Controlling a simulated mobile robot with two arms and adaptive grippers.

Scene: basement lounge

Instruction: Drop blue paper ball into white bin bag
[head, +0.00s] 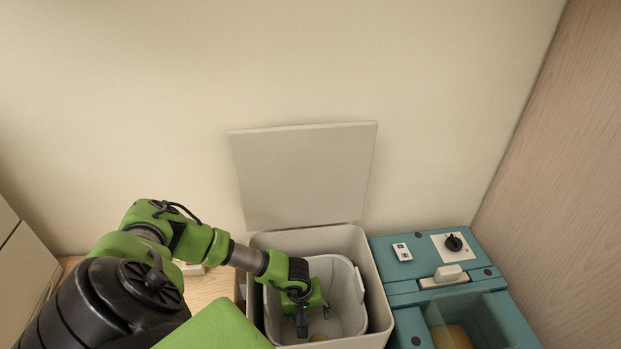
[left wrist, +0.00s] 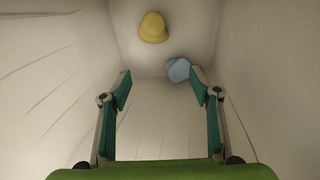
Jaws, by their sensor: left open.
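The white bin bag (head: 345,283) lines the inside of an open pale bin (head: 378,290). The blue paper ball (left wrist: 177,69) lies low inside it in the left wrist view, close to the tip of the right-hand finger in the picture, and looks apart from the fingers. I cannot make the ball out in the head view. My left gripper (left wrist: 160,85) reaches down into the bin with its fingers spread and nothing between them; it also shows in the head view (head: 312,322). My right gripper is not in view.
A yellow ball (left wrist: 153,28) lies in the bag beside the blue one. The bin's lid (head: 305,175) stands raised against the wall. A teal unit (head: 410,272) with a black knob stands right of the bin. A wooden surface (head: 205,288) is at the left.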

